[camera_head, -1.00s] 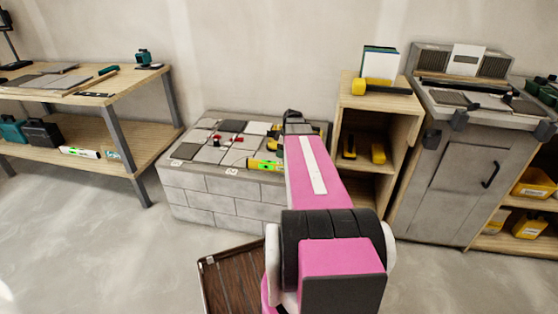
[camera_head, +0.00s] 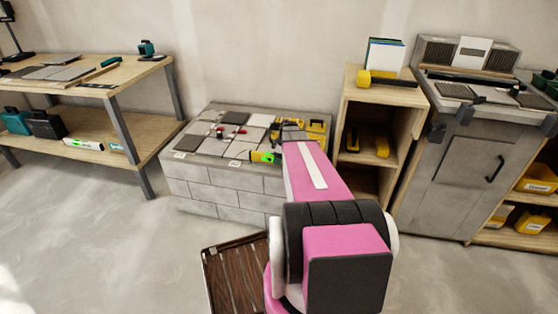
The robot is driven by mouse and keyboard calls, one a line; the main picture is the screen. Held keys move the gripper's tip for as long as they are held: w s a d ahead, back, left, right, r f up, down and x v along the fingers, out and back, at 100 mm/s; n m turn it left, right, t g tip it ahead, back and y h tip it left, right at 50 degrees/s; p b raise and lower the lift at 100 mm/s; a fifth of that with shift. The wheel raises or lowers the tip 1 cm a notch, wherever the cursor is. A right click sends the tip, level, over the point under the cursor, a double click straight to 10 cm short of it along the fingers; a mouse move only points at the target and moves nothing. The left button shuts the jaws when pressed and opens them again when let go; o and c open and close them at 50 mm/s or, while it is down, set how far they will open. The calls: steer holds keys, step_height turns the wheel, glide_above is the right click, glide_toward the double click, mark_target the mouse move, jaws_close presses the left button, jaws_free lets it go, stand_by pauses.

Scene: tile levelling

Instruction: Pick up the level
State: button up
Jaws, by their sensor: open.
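A yellow-and-green level (camera_head: 263,157) lies near the front edge of the tiled block (camera_head: 222,187). Its right end is hidden behind my pink arm. My gripper (camera_head: 291,132) is at the far end of the arm, over the right part of the block. It is small and partly hidden by the arm, but it looks open, with nothing seen in it. It appears close to the level; I cannot tell whether they touch. A second, white-and-green level (camera_head: 84,143) lies on the lower shelf of the left workbench.
Yellow items (camera_head: 317,129) lie on the block's right side, and small red pieces stand among the tiles. A wooden shelf unit (camera_head: 346,115) stands close to the block's right. A grey cabinet (camera_head: 450,170) is farther right. A brown slatted tray (camera_head: 235,272) is in front.

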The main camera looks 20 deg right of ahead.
steer(key=shift+a+f, duration=0.1)
steer(key=shift+f, duration=0.35)
jaws_close()
steer(key=shift+r, duration=0.15)
